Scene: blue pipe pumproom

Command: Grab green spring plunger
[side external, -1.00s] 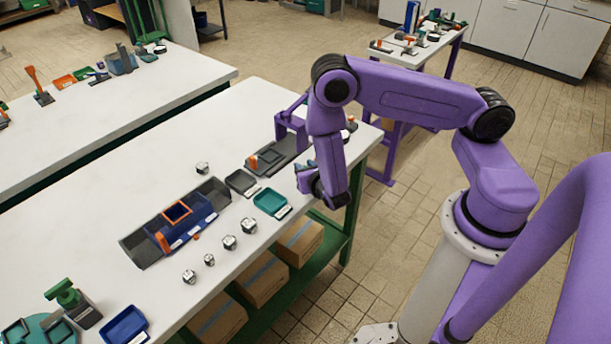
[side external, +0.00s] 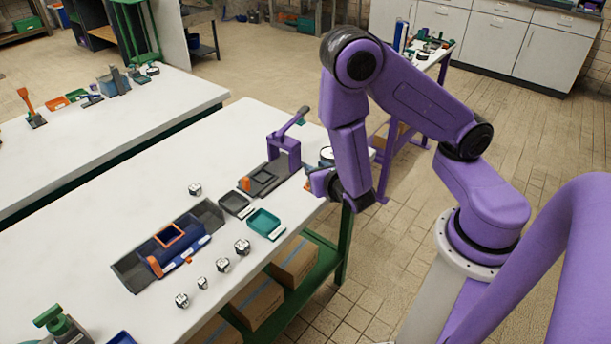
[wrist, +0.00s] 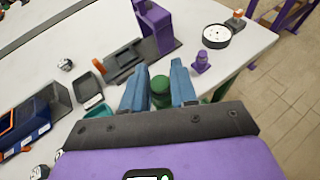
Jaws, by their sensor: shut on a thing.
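In the side view my gripper (side external: 318,182) is at the table's right edge, near the lever press. The plunger is hidden there, and its lower end is hidden in the wrist view. I cannot tell whether it touches the table.
A purple plunger (wrist: 202,63) and a round white-topped dish (wrist: 217,36) stand beyond my gripper. The lever press (side external: 284,152), teal tray (side external: 264,223), grey tray (side external: 235,204) and blue bin (side external: 180,243) are left of it. Several small metal parts (side external: 242,246) lie nearby.

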